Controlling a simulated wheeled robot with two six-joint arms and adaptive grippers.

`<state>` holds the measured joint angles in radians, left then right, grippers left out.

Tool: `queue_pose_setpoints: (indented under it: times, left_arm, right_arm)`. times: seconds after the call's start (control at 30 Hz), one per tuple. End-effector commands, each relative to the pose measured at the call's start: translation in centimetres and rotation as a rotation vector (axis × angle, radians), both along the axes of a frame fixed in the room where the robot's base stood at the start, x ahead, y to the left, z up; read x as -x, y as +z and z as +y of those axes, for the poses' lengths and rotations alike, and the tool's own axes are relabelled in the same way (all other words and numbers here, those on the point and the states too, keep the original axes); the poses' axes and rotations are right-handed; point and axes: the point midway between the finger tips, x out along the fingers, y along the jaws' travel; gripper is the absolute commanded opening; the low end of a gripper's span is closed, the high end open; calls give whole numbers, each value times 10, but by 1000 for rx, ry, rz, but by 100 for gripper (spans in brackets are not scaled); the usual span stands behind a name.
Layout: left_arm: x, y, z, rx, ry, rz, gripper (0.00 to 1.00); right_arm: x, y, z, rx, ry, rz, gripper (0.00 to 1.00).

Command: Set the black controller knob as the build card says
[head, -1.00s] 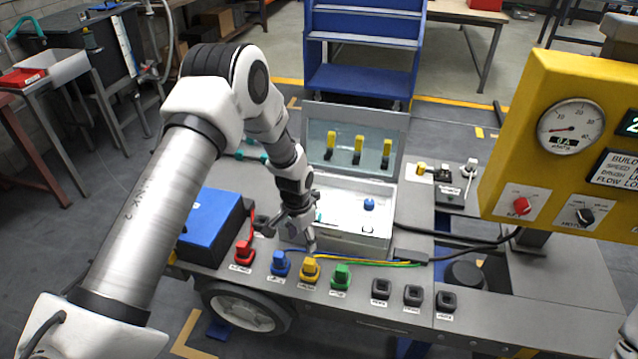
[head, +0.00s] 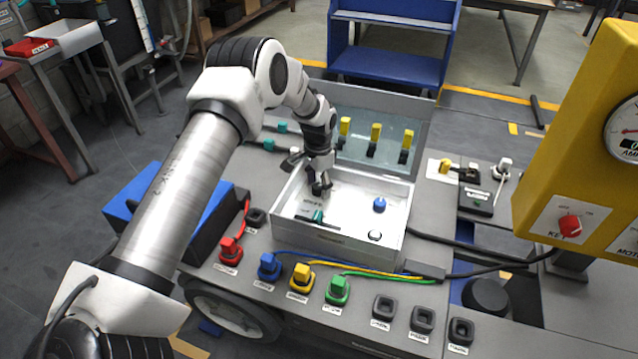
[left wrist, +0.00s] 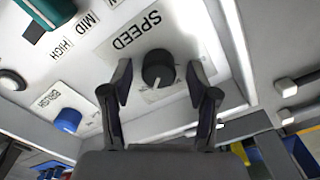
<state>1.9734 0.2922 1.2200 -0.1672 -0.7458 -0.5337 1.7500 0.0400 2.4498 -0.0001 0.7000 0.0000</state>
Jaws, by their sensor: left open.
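The black controller knob (left wrist: 158,68) sits on a white panel beside the word SPEED in the left wrist view. A pale pointer mark shows on its face, toward the lower edge of that picture. My left gripper (left wrist: 158,80) is open, with one finger on each side of the knob; whether either touches it I cannot tell. In the head view my left gripper (head: 319,188) is down inside the open white controller box (head: 340,243) and largely hides the knob. The build card is out of view now. My right gripper is not in view.
A blue BRUSH knob (left wrist: 68,120) and a teal knob (left wrist: 40,8) with MID and HIGH labels share the panel. The raised lid (head: 376,115) stands behind my gripper. Coloured connectors, such as the yellow one (head: 301,277), line the front. A yellow console (head: 585,130) stands right.

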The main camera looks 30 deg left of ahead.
Motion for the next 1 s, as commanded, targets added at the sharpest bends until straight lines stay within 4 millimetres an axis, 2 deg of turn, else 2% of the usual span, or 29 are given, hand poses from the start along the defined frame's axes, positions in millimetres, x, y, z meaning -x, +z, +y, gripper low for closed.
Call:
queue_pose_setpoints:
  times: [0.2, 0.37, 0.4, 0.77, 1.0]
  left_arm:
    - [0, -1, 0, -1, 0, -1, 60]
    - [0, -1, 0, 0, 0, -1, 3]
    - [0, -1, 0, 0, 0, -1, 0]
    - [0, -1, 0, 0, 28, 0, 0]
    - [0, 1, 0, -1, 138, 0, 0]
  right_arm:
    - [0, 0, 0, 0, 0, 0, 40]
    - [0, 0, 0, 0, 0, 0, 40]
    - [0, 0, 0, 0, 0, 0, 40]
    - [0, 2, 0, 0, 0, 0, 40]
    - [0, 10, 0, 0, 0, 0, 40]
